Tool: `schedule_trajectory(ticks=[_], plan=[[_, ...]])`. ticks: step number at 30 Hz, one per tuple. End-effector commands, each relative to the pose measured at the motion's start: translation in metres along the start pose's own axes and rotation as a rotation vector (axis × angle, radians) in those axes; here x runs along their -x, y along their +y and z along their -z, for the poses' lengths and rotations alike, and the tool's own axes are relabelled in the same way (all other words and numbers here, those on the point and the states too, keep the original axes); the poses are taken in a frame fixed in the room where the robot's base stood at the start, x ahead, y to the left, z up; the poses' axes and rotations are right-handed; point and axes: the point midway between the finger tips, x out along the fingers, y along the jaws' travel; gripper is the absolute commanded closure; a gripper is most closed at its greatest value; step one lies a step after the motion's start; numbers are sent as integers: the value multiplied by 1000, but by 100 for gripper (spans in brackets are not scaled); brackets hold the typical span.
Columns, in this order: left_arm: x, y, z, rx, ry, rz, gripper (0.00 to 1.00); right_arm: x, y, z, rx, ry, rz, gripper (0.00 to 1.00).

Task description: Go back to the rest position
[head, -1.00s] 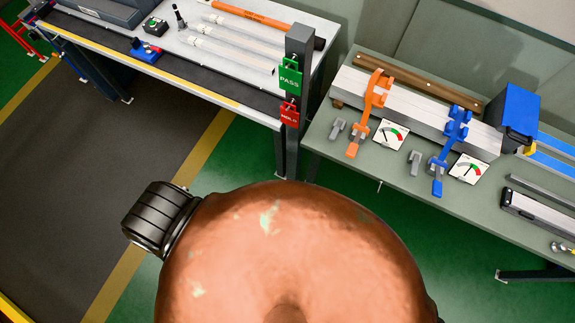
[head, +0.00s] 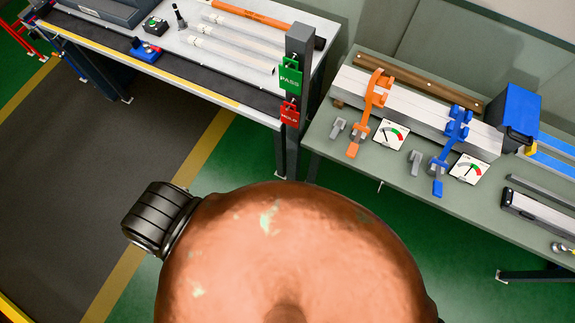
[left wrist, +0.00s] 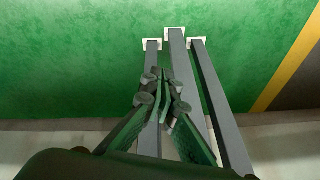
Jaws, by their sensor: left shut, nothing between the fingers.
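My left gripper (left wrist: 163,88) shows in the left wrist view with its fingertips together and nothing between them. It points down toward the green floor (left wrist: 80,60) and grey metal legs (left wrist: 206,85) with pale foot plates. In the head view neither gripper shows. A large copper-coloured rounded body with a black cylindrical part at its left, which looks like part of me, fills the lower middle of that view and hides what is below it.
A workbench (head: 215,85) with pale tubes and an orange bar stands at the back left. A post carries green PASS (head: 290,75) and red (head: 289,113) tags. A grey-green table (head: 400,185) at right holds an orange clamp (head: 371,105), a blue clamp (head: 455,135) and gauges.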

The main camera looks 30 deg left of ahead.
Motion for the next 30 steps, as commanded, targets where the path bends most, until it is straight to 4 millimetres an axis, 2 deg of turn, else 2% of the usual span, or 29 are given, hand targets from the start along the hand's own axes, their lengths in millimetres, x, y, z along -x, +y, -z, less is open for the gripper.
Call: schedule_trajectory(ticks=[14,17,20,23,25,30], plan=[[0,0,0,0,-1,0,100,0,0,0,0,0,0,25],[-7,-3,-14,2,-15,-3,100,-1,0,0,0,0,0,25],[-24,-10,-52,11,-47,-14,100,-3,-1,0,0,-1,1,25],[-46,-20,-113,30,-95,-29,100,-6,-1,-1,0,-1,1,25],[-59,-28,-163,50,-128,-40,100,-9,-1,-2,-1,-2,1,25],[-71,-40,-277,107,-193,-51,100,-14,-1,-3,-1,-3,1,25]])
